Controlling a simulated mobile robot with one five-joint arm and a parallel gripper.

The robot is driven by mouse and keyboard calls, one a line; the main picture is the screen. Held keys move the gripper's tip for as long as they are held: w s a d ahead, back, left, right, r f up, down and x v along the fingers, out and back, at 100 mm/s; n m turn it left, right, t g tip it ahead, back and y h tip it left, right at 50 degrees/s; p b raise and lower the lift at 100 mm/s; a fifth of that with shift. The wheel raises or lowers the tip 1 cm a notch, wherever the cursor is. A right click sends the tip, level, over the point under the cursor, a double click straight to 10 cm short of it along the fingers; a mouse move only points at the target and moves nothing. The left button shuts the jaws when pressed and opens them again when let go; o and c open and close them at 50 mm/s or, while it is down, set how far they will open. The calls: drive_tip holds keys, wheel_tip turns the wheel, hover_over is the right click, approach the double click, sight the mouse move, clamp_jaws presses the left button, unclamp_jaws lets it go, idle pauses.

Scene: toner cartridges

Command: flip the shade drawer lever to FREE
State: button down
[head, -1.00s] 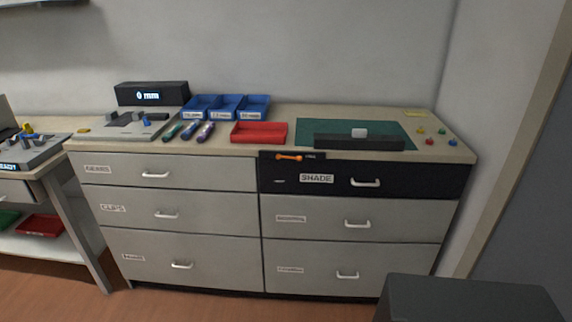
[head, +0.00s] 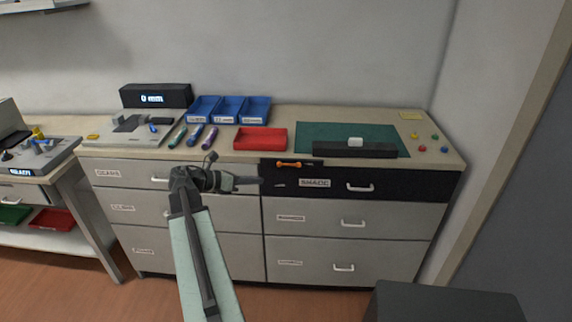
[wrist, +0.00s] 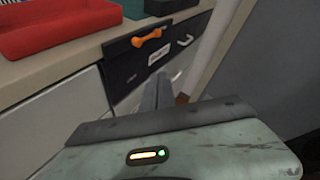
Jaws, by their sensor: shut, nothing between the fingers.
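The black shade drawer (head: 420,184) is the top right drawer, with a label reading SHADE (head: 314,183) and a pale handle (head: 360,188). Its orange lever (head: 289,163) lies roughly level on a dark plate at the drawer's upper left. In the wrist view the lever (wrist: 146,38) shows above and left of my fingers. My gripper (head: 260,181) is shut and empty, in front of the cabinet and left of and below the lever. In the wrist view its fingers (wrist: 156,92) are together and apart from the lever.
A red tray (head: 261,139) stands on the counter just behind and left of the lever. Blue bins (head: 228,110) and a green mat (head: 312,133) are farther back. A dark grey block (head: 440,300) stands at the front right.

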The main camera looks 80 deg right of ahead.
sight(289, 164)
drive_tip(key=shift+d+r+b+x, duration=0.25)
drive_tip(key=shift+r+x, duration=0.25)
drive_tip(key=shift+x, duration=1.7)
drive_tip(key=shift+d+r+b+x, duration=0.15)
drive_tip(key=shift+r+b+x, duration=0.3)
drive_tip(key=shift+x, duration=1.75)
drive_tip(key=shift+d+r+b+x, duration=0.25)
drive_tip(key=shift+r+x, duration=0.3)
drive_tip(key=shift+x, duration=1.65)
drive_tip(key=shift+s, duration=0.15)
